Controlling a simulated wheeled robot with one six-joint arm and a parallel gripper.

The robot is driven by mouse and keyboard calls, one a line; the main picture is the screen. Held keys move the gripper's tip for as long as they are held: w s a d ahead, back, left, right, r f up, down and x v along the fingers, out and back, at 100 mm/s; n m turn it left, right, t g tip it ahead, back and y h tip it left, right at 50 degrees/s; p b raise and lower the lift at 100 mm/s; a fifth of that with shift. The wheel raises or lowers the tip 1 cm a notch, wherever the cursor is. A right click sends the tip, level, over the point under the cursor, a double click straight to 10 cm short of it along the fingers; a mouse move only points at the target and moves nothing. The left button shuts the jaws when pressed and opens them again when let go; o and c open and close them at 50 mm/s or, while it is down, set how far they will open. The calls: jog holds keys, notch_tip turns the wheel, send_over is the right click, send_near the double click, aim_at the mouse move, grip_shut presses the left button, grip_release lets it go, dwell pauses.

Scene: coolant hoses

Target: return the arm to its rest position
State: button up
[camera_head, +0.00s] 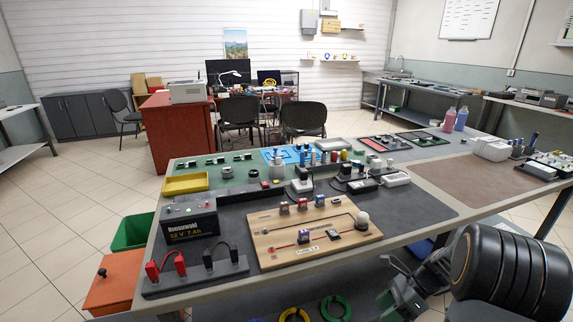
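My arm shows at the lower right, with a large dark rounded link (512,270) close to the camera. To its left, a grey and black mechanism that looks like my gripper (398,268) is beside the front edge of the workbench (330,259), partly cut off by the frame's bottom. Its thin finger-like parts are small and dark, so I cannot tell whether they are apart or closed. I make out nothing held in it.
The bench carries a wooden circuit board (285,222), a battery box (190,218) and red and black cable leads (166,262). Green (337,308) and yellow (294,315) rings lie below it. A green bin (133,232) stands left. Tiled floor is open at far left.

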jog(key=s+a+r+n+t+h+p, duration=0.1)
jog(key=r+n+p, duration=0.4)
jog(key=r, duration=0.5)
jog(key=s+a+r+n+t+h+p, duration=0.2)
jog(key=s+a+r+n+h+p, duration=0.2)
jog(key=r+n, duration=0.5)
jog(key=s+a+r+n+t+h+p, duration=0.2)
jog(key=r+n+p, duration=0.5)
jog(key=r, duration=0.6)
jog(key=shift+s+a+h+p, duration=0.4)
jog(key=shift+a+h, duration=0.5)
jog(key=shift+a, duration=0.2)
